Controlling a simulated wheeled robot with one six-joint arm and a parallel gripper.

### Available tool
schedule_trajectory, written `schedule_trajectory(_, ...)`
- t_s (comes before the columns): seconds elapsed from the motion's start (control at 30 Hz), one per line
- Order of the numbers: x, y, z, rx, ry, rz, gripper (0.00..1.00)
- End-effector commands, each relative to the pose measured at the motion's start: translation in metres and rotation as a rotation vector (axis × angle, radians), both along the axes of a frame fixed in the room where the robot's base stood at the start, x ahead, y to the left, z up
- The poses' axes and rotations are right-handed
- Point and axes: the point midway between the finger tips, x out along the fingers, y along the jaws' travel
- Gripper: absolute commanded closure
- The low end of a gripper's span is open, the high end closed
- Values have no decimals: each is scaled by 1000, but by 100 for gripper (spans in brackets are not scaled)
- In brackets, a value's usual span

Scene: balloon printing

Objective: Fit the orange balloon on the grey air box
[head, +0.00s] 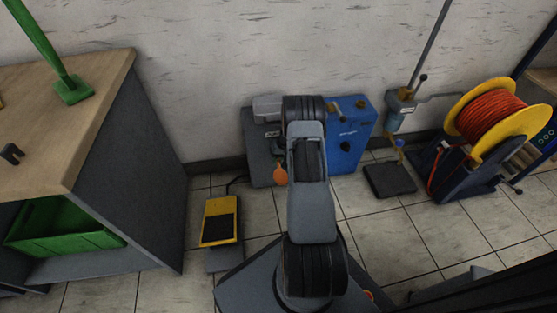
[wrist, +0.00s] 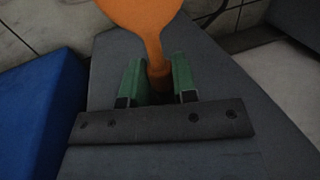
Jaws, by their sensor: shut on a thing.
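The orange balloon (head: 280,174) hangs at the front of the grey air box (head: 258,148), left of my arm in the head view. In the wrist view the balloon (wrist: 145,15) fills the top middle, and its narrow neck runs down between the two green fingers of my gripper (wrist: 157,85). The fingers are shut on the neck. A grey surface, likely the air box, lies behind the fingers. The balloon's mouth and any nozzle are hidden, so I cannot tell whether they touch. My arm hides the gripper in the head view.
A blue machine (head: 347,138) stands against the grey box on its right. A yellow foot pedal (head: 220,220) lies on the tiled floor in front. A wooden-topped bench (head: 100,110) stands left. A stand and a yellow reel (head: 478,95) with orange hose are right.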

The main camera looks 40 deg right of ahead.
Motion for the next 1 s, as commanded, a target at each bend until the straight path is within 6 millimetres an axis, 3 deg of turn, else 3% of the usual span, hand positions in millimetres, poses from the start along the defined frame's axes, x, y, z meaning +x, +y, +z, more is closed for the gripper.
schedule_trajectory(1.0, 8, -4, -1, 0, 0, 0, 87)
